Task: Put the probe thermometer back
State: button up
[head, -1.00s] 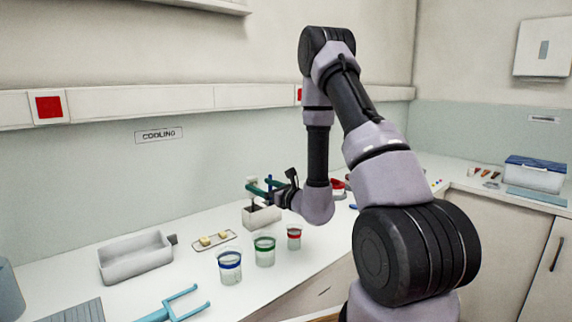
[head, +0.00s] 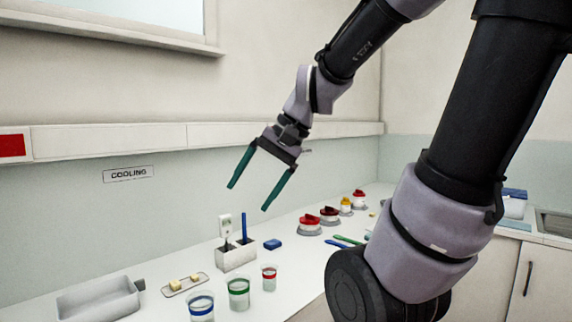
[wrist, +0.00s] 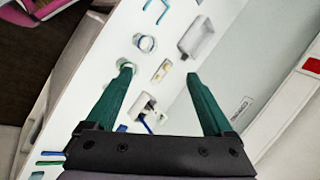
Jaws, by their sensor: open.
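The probe thermometer, with a white head (head: 225,222) and a dark thin stem, stands upright in the left part of a white holder box (head: 236,262) on the counter. A blue stick (head: 244,228) stands beside it in the same box. The stem's lower end is hidden inside the box. My gripper (head: 248,198) is open and empty, raised above the box and apart from it, with its green fingers spread. In the wrist view my gripper (wrist: 160,71) frames the counter, and the holder box (wrist: 152,114) shows between the fingers.
Three cups with blue (head: 200,306), green (head: 238,292) and red (head: 269,277) bands stand in front of the box. A small tray (head: 185,286) with yellow pieces and a grey pan (head: 98,302) are at left. A blue block (head: 273,244) and several red-topped jars stand at right.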

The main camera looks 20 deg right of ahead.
jog(key=s+d+r+n+t+h, duration=0.1)
jog(key=d+r+t+h, duration=0.2)
jog(key=d, duration=0.3)
jog(key=shift+d+r+n+t+h, duration=0.3)
jog(key=shift+d+r+t+h, duration=0.15)
jog(key=shift+r, duration=0.35)
